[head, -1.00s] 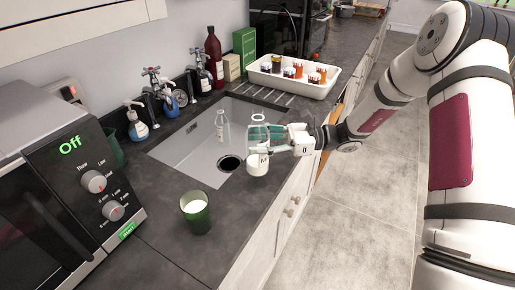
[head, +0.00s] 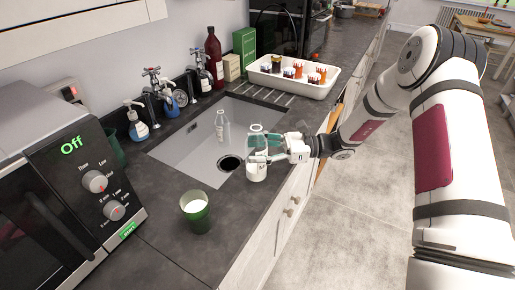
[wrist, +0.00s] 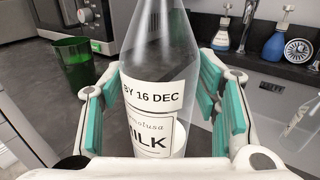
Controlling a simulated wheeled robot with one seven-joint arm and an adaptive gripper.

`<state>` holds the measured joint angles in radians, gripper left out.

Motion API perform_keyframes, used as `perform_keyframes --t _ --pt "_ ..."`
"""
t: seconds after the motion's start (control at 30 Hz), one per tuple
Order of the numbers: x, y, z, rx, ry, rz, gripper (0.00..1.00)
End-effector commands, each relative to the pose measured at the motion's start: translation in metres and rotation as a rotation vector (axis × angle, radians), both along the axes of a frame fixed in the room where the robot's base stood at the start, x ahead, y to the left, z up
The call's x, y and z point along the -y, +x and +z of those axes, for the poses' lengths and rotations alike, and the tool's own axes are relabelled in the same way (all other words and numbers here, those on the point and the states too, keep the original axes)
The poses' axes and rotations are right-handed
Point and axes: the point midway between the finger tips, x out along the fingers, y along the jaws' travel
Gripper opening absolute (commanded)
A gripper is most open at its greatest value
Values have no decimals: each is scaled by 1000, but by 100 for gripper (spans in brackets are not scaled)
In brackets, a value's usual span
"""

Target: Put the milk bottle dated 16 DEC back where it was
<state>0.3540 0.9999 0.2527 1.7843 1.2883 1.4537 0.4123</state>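The milk bottle (head: 257,170) stands upright on the strip of counter between the sink and the front edge. In the wrist view its label (wrist: 152,95) reads "BY 16 DEC" and "MILK". The glass is clear above and white milk shows low down. My gripper (head: 268,148) is around the bottle from the right. The bottle's base is hidden in the wrist view.
A clear bottle (head: 222,125) stands in the sink (head: 190,155). The microwave (head: 65,190) is at left. A white tray of jars (head: 293,85) and soap bottles (head: 137,122) are farther back.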

Motion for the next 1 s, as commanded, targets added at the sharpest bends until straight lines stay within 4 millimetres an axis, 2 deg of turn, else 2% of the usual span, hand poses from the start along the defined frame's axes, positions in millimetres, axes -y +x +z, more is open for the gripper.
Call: perform_keyframes --t 0.4,0.47,0.57,0.8,1.0 --pt "0 0 5 2 0 0 69" --pt "6 1 3 2 -1 -2 69" --pt "22 2 3 2 -1 -5 69" --pt "72 2 2 2 -2 -4 69" --pt "104 2 3 2 0 -3 69"
